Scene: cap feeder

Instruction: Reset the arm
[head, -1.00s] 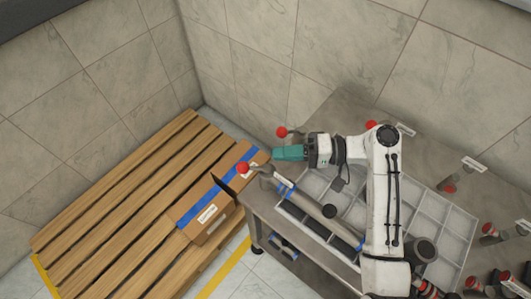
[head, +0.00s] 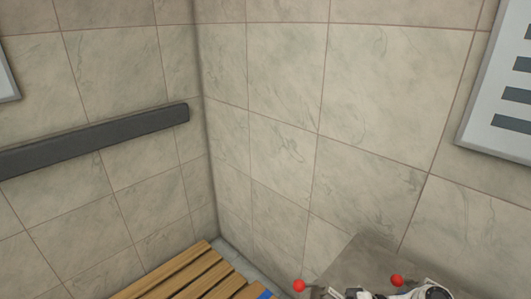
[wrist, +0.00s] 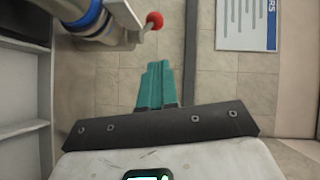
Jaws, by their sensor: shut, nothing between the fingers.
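My gripper (wrist: 158,70) shows in the wrist view as two teal fingers pressed together, with nothing between them. It points up the picture toward the tiled wall. A dark plate with bolts crosses behind the fingers. In the head view only the top of my white arm shows at the bottom edge, and my gripper cannot be made out there.
A red ball (wrist: 154,20) on a thin rod stands close above the fingers. Red balls (head: 299,285) (head: 397,280) also show low in the head view. A wooden slatted platform (head: 180,272) is at lower left. A poster (wrist: 246,24) hangs on the wall.

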